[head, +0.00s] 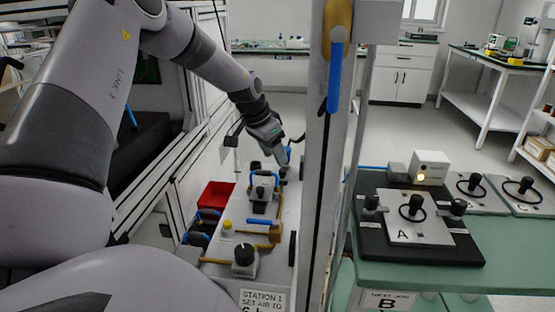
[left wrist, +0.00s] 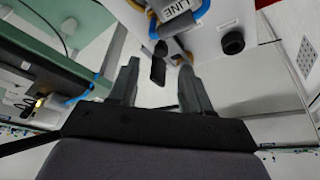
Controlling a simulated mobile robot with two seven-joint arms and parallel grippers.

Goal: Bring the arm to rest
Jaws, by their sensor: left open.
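My left arm comes in from the left in the head view and reaches down over the narrow station bench. My left gripper (head: 284,155) is near the far end of that bench. In the left wrist view its two dark fingers (left wrist: 157,88) stand apart with nothing held between them. A black knob or handle (left wrist: 159,63) shows just beyond the fingertips; I cannot tell whether it touches them. My right gripper does not show in either view.
The station bench (head: 222,262) carries blue-handled fittings and a black knob (head: 243,254). A red bin (head: 215,195) sits left of it. A grey post (head: 322,150) stands close to its right. A green table (head: 400,277) holds plate A (head: 421,232) and a lit box (head: 430,167).

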